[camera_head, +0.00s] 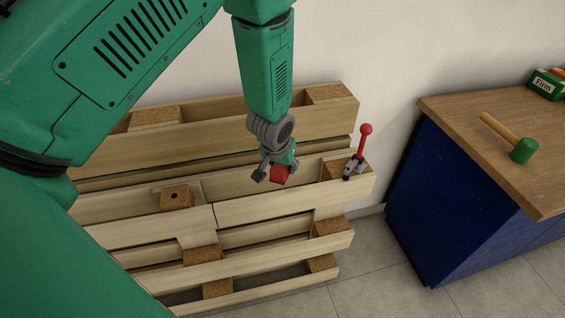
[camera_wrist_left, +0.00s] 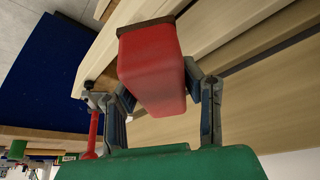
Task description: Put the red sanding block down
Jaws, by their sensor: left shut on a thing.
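The red sanding block (camera_head: 281,173) is between the fingers of my left gripper (camera_head: 272,175), which is shut on it. In the left wrist view the block (camera_wrist_left: 152,75) fills the upper middle, with a brown edge at its far end, and the dark fingers (camera_wrist_left: 165,105) grip its sides. In the head view the block is in front of the wooden pallets (camera_head: 270,202); I cannot tell whether it touches them. My right gripper is in neither view.
A toggle clamp with a red handle (camera_head: 364,140) sits on the pallet, just right of the gripper. A blue cabinet with a wooden top (camera_head: 455,115) stands at the right, bearing a green-headed mallet (camera_head: 523,150) and a green and red box (camera_head: 548,84). Grey floor lies in front.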

